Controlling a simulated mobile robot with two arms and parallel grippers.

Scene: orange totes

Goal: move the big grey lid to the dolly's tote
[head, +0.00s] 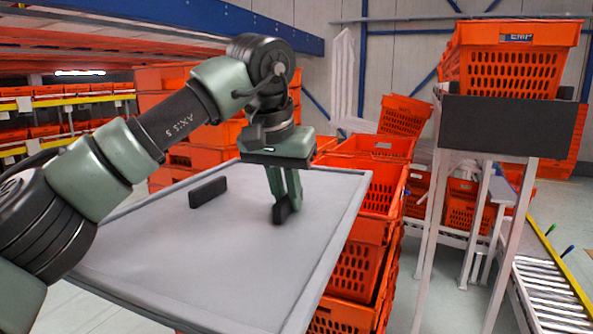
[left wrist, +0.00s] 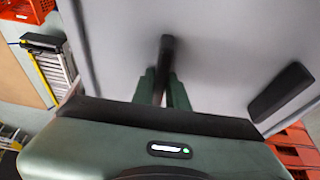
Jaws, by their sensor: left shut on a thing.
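The big grey lid (head: 150,245) is a wide flat panel with a raised rim and two black handles. It fills the lower middle of the head view and also shows in the left wrist view (left wrist: 225,40). My left gripper (head: 285,200) points down and is shut on the right-hand handle (head: 281,213). In the left wrist view its green fingers (left wrist: 164,88) are on both sides of that handle (left wrist: 167,50). The other handle (head: 208,192) is free. I cannot tell whether the lid rests on something. No dolly is clearly visible. My right gripper is out of view.
Stacked orange totes (head: 352,275) stand close beside the lid's right edge, with more (head: 175,155) behind it. A tall stand (head: 505,125) holds another orange tote (head: 512,70). A roller conveyor (head: 550,290) is at the lower right. Bare floor shows between totes and stand.

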